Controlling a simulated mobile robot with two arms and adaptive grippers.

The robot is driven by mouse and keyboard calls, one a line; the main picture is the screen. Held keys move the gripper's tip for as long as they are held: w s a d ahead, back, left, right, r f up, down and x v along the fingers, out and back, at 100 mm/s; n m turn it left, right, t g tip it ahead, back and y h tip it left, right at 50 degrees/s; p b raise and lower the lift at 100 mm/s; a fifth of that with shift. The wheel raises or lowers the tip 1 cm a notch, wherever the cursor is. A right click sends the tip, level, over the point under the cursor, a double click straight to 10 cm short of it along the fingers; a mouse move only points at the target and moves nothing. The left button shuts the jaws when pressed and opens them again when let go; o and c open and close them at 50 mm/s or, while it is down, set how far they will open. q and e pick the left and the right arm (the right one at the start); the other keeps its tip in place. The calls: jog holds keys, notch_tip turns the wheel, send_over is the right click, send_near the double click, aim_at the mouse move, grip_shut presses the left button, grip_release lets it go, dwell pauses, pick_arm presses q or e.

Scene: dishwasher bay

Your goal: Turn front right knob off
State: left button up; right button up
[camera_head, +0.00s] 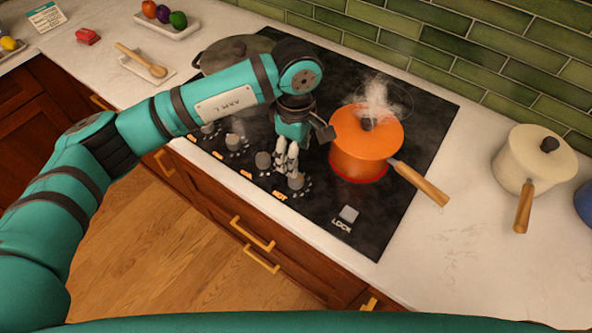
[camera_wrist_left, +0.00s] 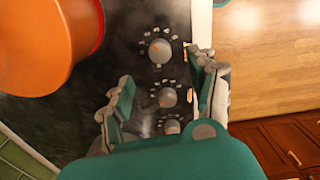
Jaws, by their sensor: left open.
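A row of grey stove knobs runs along the front of the black cooktop. The rightmost knob (camera_head: 296,183) stands in front of the orange pot, with an orange lit label beside it. My left gripper (camera_head: 286,170) is open and points down just above and left of this knob. In the left wrist view, a knob near the orange pot (camera_wrist_left: 160,50) sits beyond the open fingertips (camera_wrist_left: 161,68). A second knob (camera_wrist_left: 167,97) shows between the fingers. I cannot tell whether any finger touches a knob. My right gripper is not in view.
The lidded orange pot (camera_head: 360,150) steams over a red glowing ring, its wooden handle pointing right. A grey pot (camera_head: 235,50) stands at the back left, partly behind my arm. A LOCK pad (camera_head: 348,214) lies right of the knobs. A cream pot (camera_head: 520,170) stands on the right counter.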

aim_at(296, 181)
pick_arm(q)
notch_tip(296, 181, down, 9)
jog(key=shift+p, duration=1.1)
jog(key=c, duration=1.2)
jog(key=shift+o, duration=0.2)
